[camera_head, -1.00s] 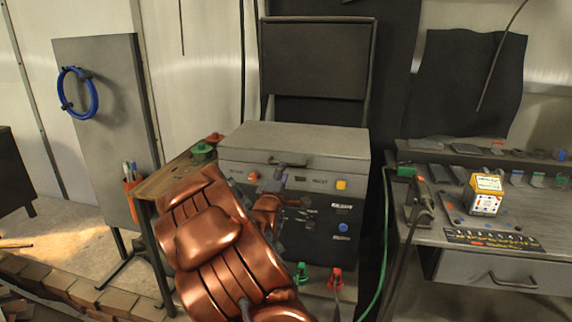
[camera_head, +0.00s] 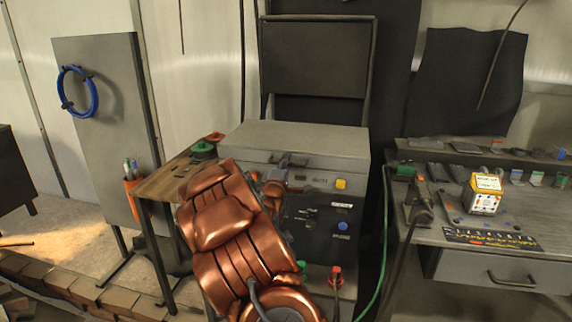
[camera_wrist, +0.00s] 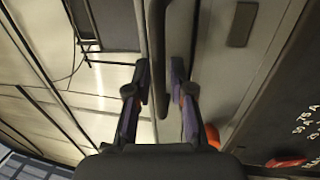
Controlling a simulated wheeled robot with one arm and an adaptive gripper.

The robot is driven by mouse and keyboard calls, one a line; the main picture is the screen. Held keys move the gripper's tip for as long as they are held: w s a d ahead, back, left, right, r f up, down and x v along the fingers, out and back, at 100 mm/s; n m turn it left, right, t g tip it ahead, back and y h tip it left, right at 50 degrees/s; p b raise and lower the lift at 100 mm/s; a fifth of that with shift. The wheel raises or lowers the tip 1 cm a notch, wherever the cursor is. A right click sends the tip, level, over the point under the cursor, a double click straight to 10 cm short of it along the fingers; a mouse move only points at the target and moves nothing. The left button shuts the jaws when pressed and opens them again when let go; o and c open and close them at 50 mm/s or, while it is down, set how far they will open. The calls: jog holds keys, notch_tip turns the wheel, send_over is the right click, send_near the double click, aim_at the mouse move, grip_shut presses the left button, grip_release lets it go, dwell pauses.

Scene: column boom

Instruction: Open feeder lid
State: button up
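The feeder is a grey box with a flat light-grey lid (camera_head: 295,137), which lies shut on top. Its dark bar handle (camera_head: 293,159) is on the lid's front edge, partly hidden by my gripper (camera_head: 283,168). In the wrist view, the handle (camera_wrist: 156,40) runs between the two fingers of my gripper (camera_wrist: 159,78). The fingers are apart, with a visible gap beside the bar. I cannot tell whether either finger touches it. My copper-coloured arm hides the left part of the feeder's front.
A dark upright panel (camera_head: 315,60) stands behind the feeder. A wooden side table (camera_head: 165,180) is at its left. A workbench (camera_head: 465,262) with a yellow-and-white box (camera_head: 484,194) is at the right. A green cable (camera_head: 385,240) hangs between feeder and bench.

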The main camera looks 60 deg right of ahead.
grip_shut()
jog(key=shift+r, duration=0.1)
dwell(0.3)
